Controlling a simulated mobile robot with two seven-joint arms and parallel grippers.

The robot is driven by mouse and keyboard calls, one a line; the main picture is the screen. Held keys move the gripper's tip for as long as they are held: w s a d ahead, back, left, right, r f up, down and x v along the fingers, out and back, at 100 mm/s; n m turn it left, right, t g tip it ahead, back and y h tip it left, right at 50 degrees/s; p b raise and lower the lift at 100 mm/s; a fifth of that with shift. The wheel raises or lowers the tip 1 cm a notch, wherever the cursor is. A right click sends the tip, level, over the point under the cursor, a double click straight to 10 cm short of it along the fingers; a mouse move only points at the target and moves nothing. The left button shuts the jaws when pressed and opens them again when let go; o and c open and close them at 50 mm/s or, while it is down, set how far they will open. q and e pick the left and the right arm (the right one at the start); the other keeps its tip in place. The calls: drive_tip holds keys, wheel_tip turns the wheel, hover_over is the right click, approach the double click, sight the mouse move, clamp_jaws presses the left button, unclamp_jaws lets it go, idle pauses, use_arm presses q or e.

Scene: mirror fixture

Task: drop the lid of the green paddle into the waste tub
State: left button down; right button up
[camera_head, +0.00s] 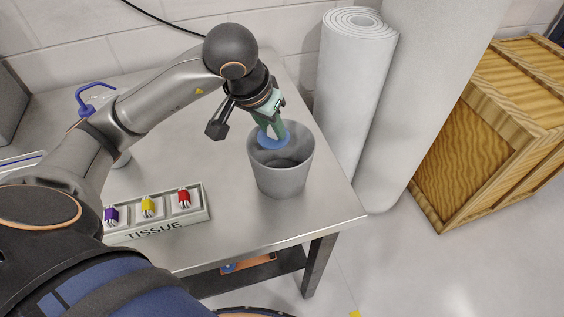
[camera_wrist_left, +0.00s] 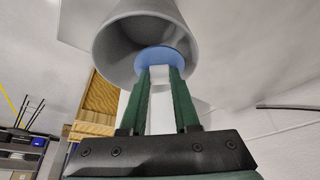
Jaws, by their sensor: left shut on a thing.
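My left gripper (camera_head: 270,128) points down at the mouth of the grey waste tub (camera_head: 282,180), which stands upright near the table's right edge. Its green fingers are shut on a blue disc, seemingly the lid (camera_head: 272,142), with a pale part between the fingers. In the left wrist view the gripper (camera_wrist_left: 160,80) holds the blue lid (camera_wrist_left: 163,55) in front of the open tub (camera_wrist_left: 108,45). I cannot tell whether the lid is just above or just below the rim. A green paddle is not identifiable. My right gripper is not in view.
A grey tray marked TISSUE (camera_head: 157,231) holds purple, yellow and red pieces on the metal table (camera_head: 230,222). A blue-handled object (camera_head: 92,99) stands behind my left arm. White rolls (camera_head: 355,100) and a wooden crate (camera_head: 490,140) stand right of the table.

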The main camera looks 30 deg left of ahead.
use_arm(q)
drive_tip(key=c, duration=0.6)
unclamp_jaws()
drive_tip(key=shift+o, duration=0.2)
drive_tip(key=shift+r, duration=0.1)
drive_tip(key=p+v, duration=0.1)
drive_tip(key=v, duration=1.1)
drive_tip(key=shift+s+p, duration=0.15)
drive_tip(key=shift+p, duration=0.2)
drive_tip(key=shift+r, duration=0.1)
